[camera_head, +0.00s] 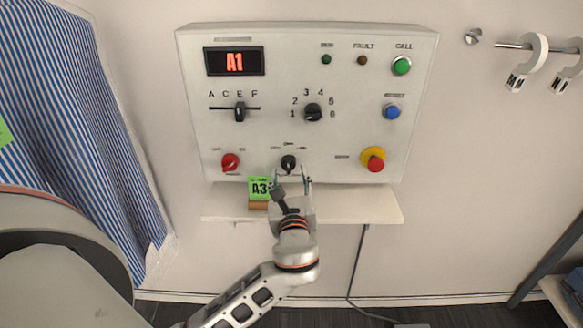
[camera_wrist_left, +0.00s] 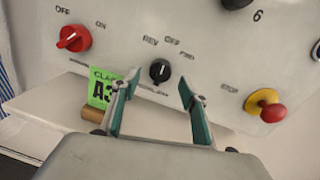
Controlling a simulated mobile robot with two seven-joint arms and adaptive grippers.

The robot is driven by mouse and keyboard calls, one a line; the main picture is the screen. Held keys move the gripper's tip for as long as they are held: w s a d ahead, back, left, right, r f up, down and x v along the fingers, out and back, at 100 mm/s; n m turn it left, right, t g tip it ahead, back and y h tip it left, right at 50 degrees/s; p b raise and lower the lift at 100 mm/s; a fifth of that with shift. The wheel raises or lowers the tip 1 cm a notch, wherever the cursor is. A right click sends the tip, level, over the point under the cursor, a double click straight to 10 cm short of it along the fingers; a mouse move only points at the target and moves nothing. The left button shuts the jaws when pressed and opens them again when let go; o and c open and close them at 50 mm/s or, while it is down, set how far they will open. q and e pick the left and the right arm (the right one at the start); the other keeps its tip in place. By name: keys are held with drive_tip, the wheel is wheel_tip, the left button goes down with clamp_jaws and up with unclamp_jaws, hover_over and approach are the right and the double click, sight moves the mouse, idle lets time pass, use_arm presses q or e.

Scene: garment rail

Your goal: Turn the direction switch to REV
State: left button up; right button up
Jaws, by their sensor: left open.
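The direction switch (camera_head: 288,162) is a black rotary knob low in the middle of the white control panel (camera_head: 270,130). In the left wrist view the knob (camera_wrist_left: 160,71) has the labels REV to its upper left, OFF above and FWD to its right. Its pointer looks roughly upward, near OFF, but the exact angle is hard to tell. My left gripper (camera_head: 291,182) is just below the knob. In the wrist view its two fingers (camera_wrist_left: 158,108) are apart, empty, and the knob shows between and beyond them, apparently untouched. My right gripper is not seen.
A red OFF/ON knob (camera_wrist_left: 73,38) is left of the switch, and a red stop button on yellow (camera_head: 374,160) is to its right. A green A3 card (camera_head: 259,188) in a wooden holder stands on the white shelf (camera_head: 355,205) under the panel, close to my left gripper.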

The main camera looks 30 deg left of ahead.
sight(289, 168)
use_arm(q)
drive_tip(key=shift+x, duration=1.5)
drive_tip(key=c, duration=1.1)
drive_tip(key=shift+n, duration=0.4)
drive_tip(key=n, duration=0.2)
drive_tip(key=shift+d+n, duration=0.1)
drive_tip(key=shift+n, duration=0.3)
drive_tip(key=shift+n+h, duration=0.3)
drive_tip(key=shift+n, duration=1.8)
